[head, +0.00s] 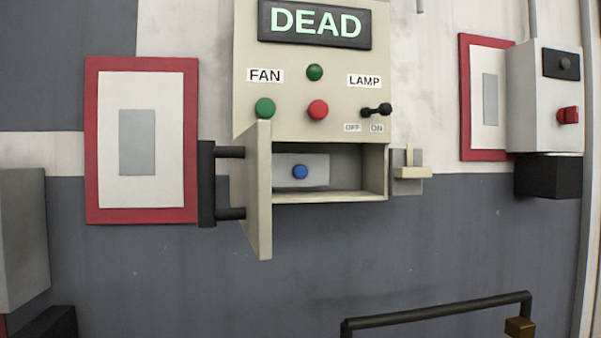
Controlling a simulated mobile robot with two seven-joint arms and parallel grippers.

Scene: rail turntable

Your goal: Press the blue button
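The blue button (300,172) is a small round knob on a light grey plate (318,164). It sits inside a recessed compartment (330,196) at the bottom of the beige control panel (245,60). The compartment's door (258,190) is swung open to the left and stands out from the wall, with a black bar handle (207,184) on its far side. The button is in plain sight between the door and the compartment's right wall. Neither of my grippers shows in the head view.
Above the compartment are a green button (265,108), a red button (317,110), a green lamp (314,72), a lamp switch (376,110) and a display (315,24) reading DEAD. A latch (410,172) is at the right. A black rail (440,312) stands low in front.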

